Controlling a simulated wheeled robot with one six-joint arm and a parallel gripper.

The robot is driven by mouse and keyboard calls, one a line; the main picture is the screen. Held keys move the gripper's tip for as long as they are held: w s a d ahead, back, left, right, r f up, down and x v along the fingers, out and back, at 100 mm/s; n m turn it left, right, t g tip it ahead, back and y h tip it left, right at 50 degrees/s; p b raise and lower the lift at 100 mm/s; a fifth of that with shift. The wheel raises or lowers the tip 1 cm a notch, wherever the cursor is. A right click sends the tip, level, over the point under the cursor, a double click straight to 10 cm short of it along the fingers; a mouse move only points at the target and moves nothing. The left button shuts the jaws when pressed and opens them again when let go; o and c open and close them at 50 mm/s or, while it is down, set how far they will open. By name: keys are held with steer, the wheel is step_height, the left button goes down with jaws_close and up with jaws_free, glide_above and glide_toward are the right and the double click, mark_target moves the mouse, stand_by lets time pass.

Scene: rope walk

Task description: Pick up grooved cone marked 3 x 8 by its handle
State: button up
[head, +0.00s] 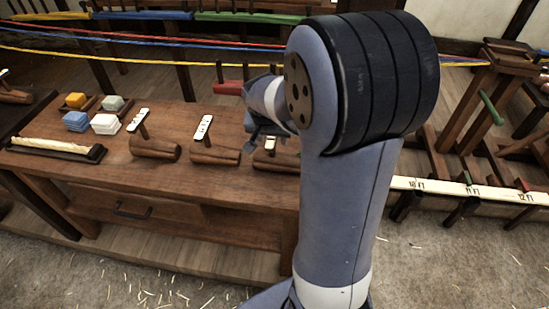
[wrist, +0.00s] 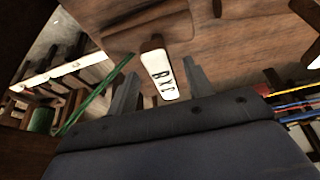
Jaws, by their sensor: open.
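The grooved cone marked 3 x 8 is the right-hand of the wooden cones on the bench. Its brown body (head: 278,161) lies partly behind my arm in the head view. Its white tag (wrist: 160,75) with dark marks shows in the wrist view, on a dark handle (wrist: 152,43). The cone body is at the top there, and its grooves are hard to make out. My gripper (wrist: 160,64) is open, with one finger on each side of the tag in the picture. I see no finger touching it, and cannot tell the depth. In the head view my gripper (head: 262,132) hangs over this cone.
Two similar tagged cones (head: 155,148) (head: 214,152) lie to the left on the wooden bench (head: 110,190). Further left are coloured blocks (head: 76,121) and a tray with pale rope (head: 52,147). A red piece (head: 228,88) stands behind. Ropes (head: 150,40) stretch across the back.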

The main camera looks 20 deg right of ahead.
steer(key=shift+w+x, duration=0.15)
steer(key=shift+x, duration=1.2)
steer(key=shift+w+x, duration=0.15)
steer(key=shift+x, duration=1.2)
steer(key=shift+d+r, duration=0.1)
steer(key=shift+r, duration=0.1)
steer(key=shift+c, duration=0.2)
jaws_close()
